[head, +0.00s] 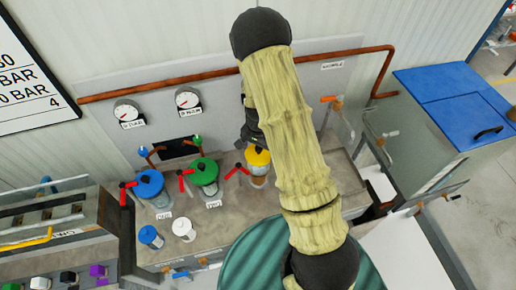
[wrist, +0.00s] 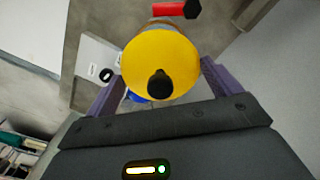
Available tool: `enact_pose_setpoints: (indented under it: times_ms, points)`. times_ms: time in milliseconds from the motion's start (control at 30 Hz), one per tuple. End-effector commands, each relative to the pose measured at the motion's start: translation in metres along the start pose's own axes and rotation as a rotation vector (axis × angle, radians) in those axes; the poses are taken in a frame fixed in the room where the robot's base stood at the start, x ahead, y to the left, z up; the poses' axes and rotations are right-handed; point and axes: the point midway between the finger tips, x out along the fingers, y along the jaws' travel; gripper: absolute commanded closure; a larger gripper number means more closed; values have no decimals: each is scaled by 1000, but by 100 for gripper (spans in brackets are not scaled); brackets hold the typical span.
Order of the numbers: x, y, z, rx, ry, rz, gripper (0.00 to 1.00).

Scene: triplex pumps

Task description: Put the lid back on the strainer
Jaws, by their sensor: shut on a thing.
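A round yellow lid with a black knob fills the middle of the wrist view (wrist: 160,55). The head view shows the yellow lid (head: 258,157) over a clear strainer body (head: 259,182) at the right of the row. I cannot tell whether the lid rests on the body or sits slightly above it. My gripper (wrist: 163,78) has one purple-grey finger on each side of the lid and is shut on it. In the head view my arm hides most of the gripper.
Strainers with a blue lid (head: 149,183) and a green lid (head: 203,171) stand to the left. A small blue-topped jar (head: 150,237) and a white one (head: 184,229) stand in front. Red valve handles (head: 186,179) stick up between them. Two gauges (head: 126,111) are on the panel behind.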

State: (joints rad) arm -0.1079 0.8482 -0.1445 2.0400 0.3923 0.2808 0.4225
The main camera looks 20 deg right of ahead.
Motion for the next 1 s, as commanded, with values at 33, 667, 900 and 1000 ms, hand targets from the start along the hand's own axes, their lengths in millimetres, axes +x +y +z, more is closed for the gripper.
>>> enact_pose_setpoints:
  times_ms: [33,667,900,1000]
  points:
    - [3,0,0,0,0,0,33]
    - [52,-1,2,-4,-1,0,33]
    - [63,-2,1,-4,0,0,33]
    - [63,-2,1,-4,0,0,33]
